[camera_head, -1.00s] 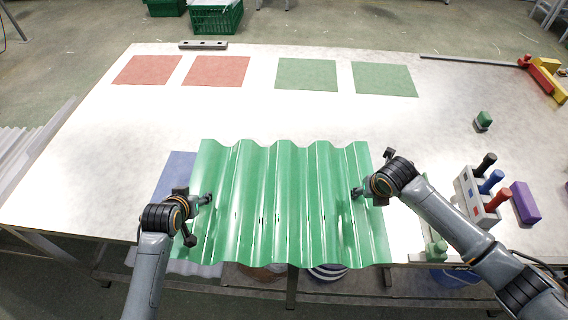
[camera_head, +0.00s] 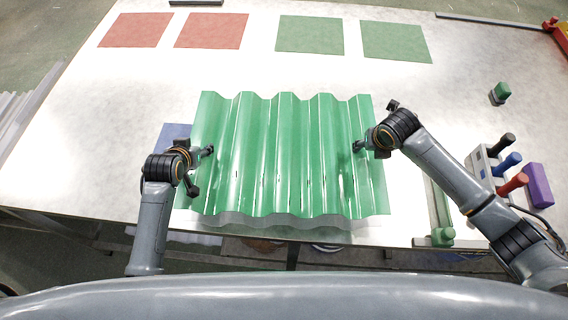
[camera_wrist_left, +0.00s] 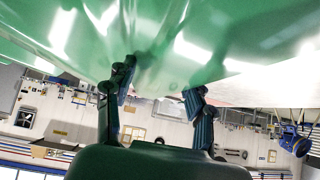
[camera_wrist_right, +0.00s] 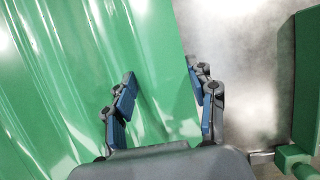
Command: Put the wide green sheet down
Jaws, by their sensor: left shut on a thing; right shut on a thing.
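The wide green corrugated sheet (camera_head: 280,155) is held between my two grippers above the near part of the table, its ridges running from near to far. My left gripper (camera_head: 208,150) is shut on its left edge. My right gripper (camera_head: 357,147) is shut on its right edge. The sheet fills the top of the left wrist view (camera_wrist_left: 150,30) and the left of the right wrist view (camera_wrist_right: 70,70). A pale wavy strip (camera_head: 290,225) shows under its near edge; I cannot tell whether it is a shadow or another sheet.
Two red mats (camera_head: 136,30) and two green mats (camera_head: 310,36) lie at the back of the table (camera_head: 250,72). A blue mat (camera_head: 172,135) is partly hidden at left. At right are a marker holder (camera_head: 482,165), a purple block (camera_head: 540,185) and a small green-topped object (camera_head: 500,93).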

